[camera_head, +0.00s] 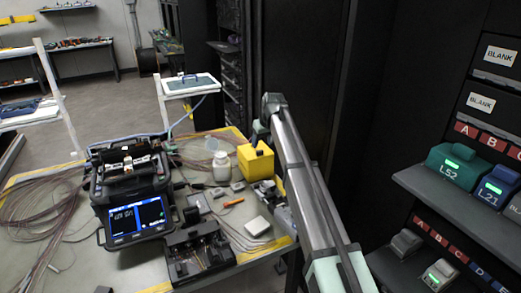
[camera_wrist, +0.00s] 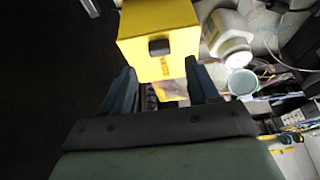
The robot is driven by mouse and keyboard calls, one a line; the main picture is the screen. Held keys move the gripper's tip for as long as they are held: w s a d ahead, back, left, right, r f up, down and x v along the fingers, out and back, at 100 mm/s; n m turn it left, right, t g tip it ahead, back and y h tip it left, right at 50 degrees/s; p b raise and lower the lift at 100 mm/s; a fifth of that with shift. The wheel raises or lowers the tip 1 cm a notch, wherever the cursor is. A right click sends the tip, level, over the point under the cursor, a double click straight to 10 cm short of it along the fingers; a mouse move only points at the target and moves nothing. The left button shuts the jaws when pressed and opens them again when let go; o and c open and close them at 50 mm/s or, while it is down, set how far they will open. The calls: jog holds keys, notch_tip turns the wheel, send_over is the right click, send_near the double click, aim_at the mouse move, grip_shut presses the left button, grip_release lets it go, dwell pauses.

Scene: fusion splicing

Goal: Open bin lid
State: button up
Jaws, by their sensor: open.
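The yellow bin (camera_head: 255,164) stands on the work table beside a white bottle, with a dark knob or tab near its top. In the wrist view the yellow bin (camera_wrist: 157,22) fills the top middle, and its dark tab (camera_wrist: 160,47) faces me. The lid looks closed, though its seam is not clear. My gripper (camera_wrist: 160,68) is open, with one dark blue finger on each side of the picture just below the bin. Nothing is held between the fingers. I cannot tell whether they touch the bin.
A white bottle (camera_head: 220,165) stands just left of the bin. The fusion splicer (camera_head: 130,190) with a lit screen and a black tool (camera_head: 198,252) occupy the table's left and front. Loose fibres and small parts lie around. A dark rack shelf (camera_head: 425,185) stands at right.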

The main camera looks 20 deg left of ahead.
aim_at(260, 151)
jog(key=shift+x, duration=2.8)
grip_shut()
jog(key=shift+w, duration=0.1)
